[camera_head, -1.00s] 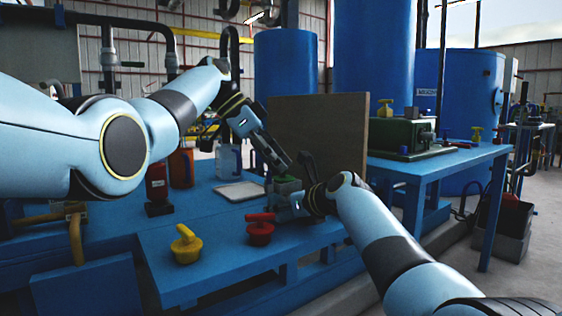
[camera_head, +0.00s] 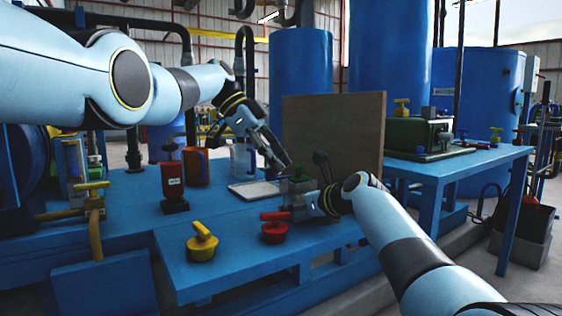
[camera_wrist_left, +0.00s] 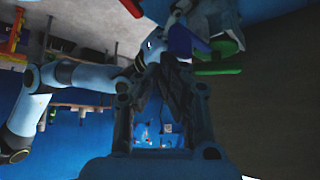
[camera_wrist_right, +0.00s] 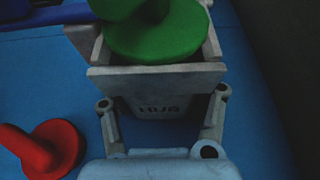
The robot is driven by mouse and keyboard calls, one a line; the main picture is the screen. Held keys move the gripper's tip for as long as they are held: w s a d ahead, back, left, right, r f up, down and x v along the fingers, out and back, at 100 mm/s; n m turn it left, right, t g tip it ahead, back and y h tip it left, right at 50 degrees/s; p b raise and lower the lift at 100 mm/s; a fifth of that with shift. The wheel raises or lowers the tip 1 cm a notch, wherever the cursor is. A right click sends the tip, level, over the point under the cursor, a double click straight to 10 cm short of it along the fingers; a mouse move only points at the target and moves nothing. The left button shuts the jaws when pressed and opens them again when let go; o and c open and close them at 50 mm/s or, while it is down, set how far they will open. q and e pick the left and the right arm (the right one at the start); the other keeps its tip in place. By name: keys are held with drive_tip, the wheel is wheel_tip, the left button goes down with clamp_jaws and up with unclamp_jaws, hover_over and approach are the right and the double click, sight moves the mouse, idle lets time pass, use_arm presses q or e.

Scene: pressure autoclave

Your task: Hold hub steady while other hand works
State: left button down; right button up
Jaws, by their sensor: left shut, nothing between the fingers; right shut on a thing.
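The hub is a small grey block (camera_head: 292,199) on the blue bench, with a green knob (camera_head: 297,181) on top. In the right wrist view the pale, square-rimmed hub (camera_wrist_right: 155,78) carries the round green knob (camera_wrist_right: 155,35). My right gripper (camera_wrist_right: 160,118) is shut on the hub, one finger at each side, and reaches it from the right in the head view. My left gripper (camera_head: 284,164) is shut and empty, angled down just above and left of the green knob. The left wrist view shows the green knob (camera_wrist_left: 222,48) beside the fingertips; contact cannot be told.
A red knob (camera_head: 275,228) and a yellow knob (camera_head: 202,242) stand left of the hub. A brown upright panel (camera_head: 335,130) rises behind it.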

use_arm(q)
drive_tip(key=shift+w+a, duration=0.15)
drive_tip(key=shift+a, duration=0.2)
drive_tip(key=shift+w+a, duration=0.1)
drive_tip(key=shift+a, duration=0.25)
idle(0.4)
drive_tip(key=shift+f, duration=0.1)
drive_tip(key=s+v, duration=0.1)
drive_tip(key=v, duration=0.7)
drive_tip(key=shift+a+f, duration=0.2)
drive_tip(key=shift+a, duration=0.15)
use_arm(e)
drive_tip(key=o, duration=1.6)
use_arm(q)
drive_tip(key=shift+s, duration=0.1)
use_arm(e)
drive_tip(key=shift+s, duration=0.1)
